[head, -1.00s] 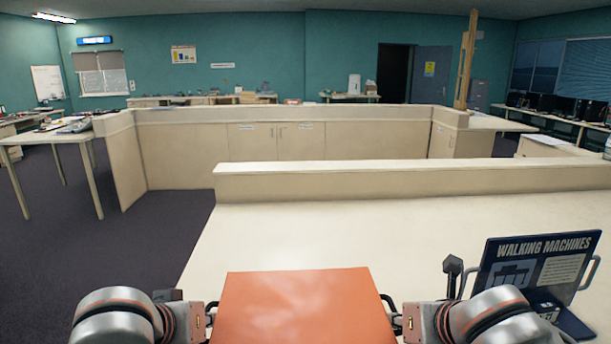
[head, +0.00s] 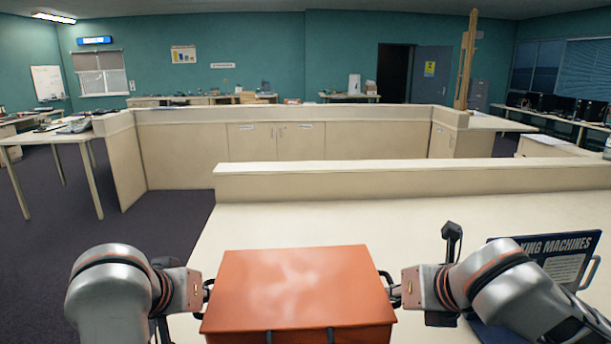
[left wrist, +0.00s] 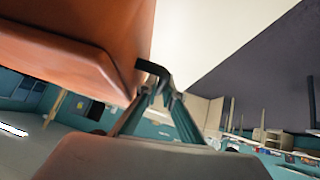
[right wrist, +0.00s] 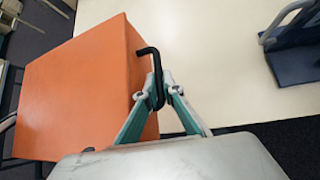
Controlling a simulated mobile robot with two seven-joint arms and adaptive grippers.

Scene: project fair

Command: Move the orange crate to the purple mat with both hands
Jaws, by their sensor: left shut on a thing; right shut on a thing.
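The orange crate (head: 297,285) is at the bottom middle of the head view, with its flat top and front side showing. My left gripper (head: 207,291) is shut on the black handle at its left side; the left wrist view shows the fingers (left wrist: 155,85) at that handle. My right gripper (head: 394,290) is shut on the right-side handle; the right wrist view shows the fingers (right wrist: 157,88) around it. The crate looks about level, held between both grippers. I see no purple mat in any view. The crate's underside is hidden.
A cream counter (head: 450,225) lies beyond the crate, with a raised ledge (head: 420,180) along its back. A dark blue "Walking Machines" sign (head: 565,262) stands on its right, partly behind my right arm. Dark carpet (head: 165,220) is open floor at the left.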

